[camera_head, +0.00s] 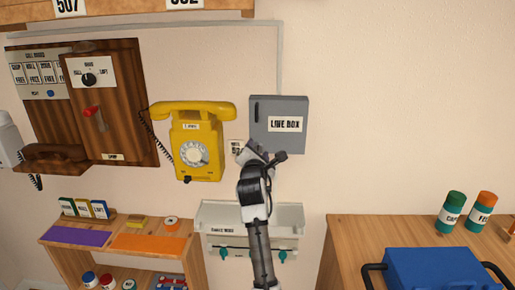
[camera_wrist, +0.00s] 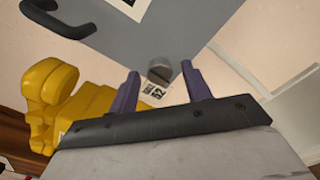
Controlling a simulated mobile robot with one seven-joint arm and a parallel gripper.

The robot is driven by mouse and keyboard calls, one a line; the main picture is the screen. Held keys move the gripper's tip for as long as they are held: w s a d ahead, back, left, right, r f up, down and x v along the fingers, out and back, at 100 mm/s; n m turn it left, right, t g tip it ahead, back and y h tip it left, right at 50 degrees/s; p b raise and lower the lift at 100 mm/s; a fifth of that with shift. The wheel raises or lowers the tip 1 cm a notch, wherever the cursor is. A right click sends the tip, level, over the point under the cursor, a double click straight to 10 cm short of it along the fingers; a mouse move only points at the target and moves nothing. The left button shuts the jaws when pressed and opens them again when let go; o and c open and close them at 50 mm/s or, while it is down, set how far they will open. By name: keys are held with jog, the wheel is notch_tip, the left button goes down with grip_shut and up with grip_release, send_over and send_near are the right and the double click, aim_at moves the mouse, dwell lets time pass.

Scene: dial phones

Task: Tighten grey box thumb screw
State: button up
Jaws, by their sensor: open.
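The grey box (camera_head: 278,108), labelled LINE BOX, is fixed on the wall right of the yellow phone, and its door looks closed. In the wrist view the grey box (camera_wrist: 185,38) fills the upper middle, with a dark handle at upper left. The thumb screw (camera_wrist: 160,71) is a round grey knob with a slot at the box's edge. My gripper (camera_wrist: 161,80) is open, with one purple finger on each side of the screw in the picture; I cannot tell whether they touch it. In the head view my gripper (camera_head: 262,152) is at the box's lower left and the screw is hidden.
The yellow phone (camera_head: 198,140) hangs close left of my gripper. A pale wall tray (camera_head: 225,212) is below, behind my arm. A wooden shelf (camera_head: 190,245) stands lower left, and a wooden table (camera_head: 350,228) with a blue case (camera_head: 435,268) lower right. The wall right of the box is clear.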

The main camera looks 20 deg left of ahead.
jog(key=shift+w+a, duration=0.1)
jog(key=shift+w, duration=0.1)
jog(key=c, duration=1)
